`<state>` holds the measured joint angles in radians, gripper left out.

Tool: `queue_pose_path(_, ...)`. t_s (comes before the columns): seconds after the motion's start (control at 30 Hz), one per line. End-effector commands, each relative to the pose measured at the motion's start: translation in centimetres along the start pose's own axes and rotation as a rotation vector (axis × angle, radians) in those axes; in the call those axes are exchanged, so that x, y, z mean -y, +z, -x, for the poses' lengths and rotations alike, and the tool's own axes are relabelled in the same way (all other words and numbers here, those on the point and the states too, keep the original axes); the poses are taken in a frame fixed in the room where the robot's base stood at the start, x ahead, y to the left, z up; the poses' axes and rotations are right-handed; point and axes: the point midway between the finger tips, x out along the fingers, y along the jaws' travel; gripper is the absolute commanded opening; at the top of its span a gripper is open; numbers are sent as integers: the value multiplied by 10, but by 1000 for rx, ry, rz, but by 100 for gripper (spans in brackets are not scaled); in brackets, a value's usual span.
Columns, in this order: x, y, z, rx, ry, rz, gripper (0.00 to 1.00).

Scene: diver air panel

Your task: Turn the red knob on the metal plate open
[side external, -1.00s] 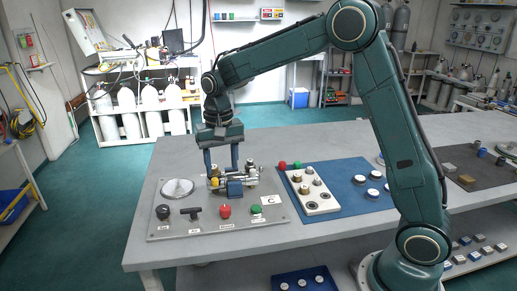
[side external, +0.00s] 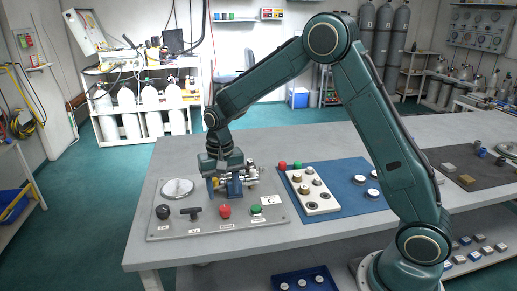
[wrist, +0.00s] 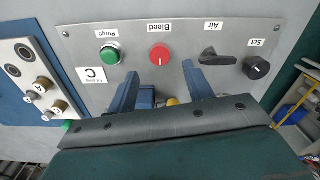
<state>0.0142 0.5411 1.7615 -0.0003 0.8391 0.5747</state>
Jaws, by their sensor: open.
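The red knob (side external: 225,211) stands upright on the grey metal plate (side external: 272,215), between a black T-shaped handle (side external: 190,212) and a green knob (side external: 257,210). In the wrist view the red knob (wrist: 160,54) has a white line on its top and sits by a "Bleed" label. My gripper (side external: 226,190) is low over the plate, behind the red knob and beside the valve fittings (side external: 247,178). In the wrist view its two blue fingers (wrist: 161,76) are spread wide, with the red knob beyond their tips and nothing held. Part of the fittings is hidden behind the fingers.
A black round knob (side external: 162,212) and a pale gauge (side external: 177,188) are on the plate's left side. A white block with knobs (side external: 318,207) lies on a blue mat (side external: 345,180) to the right. The table in front of the plate is clear.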

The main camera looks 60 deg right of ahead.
Motion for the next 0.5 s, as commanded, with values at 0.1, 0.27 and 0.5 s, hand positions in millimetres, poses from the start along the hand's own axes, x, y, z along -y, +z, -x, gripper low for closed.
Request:
queue_pose_path(0.1, 0, 1, -20, 4, 2, 0, 51)
queue_pose_path(0.27, 0, 0, -40, 2, 1, 0, 51)
queue_pose_path(0.5, 0, 0, -57, 1, 0, 0, 51)
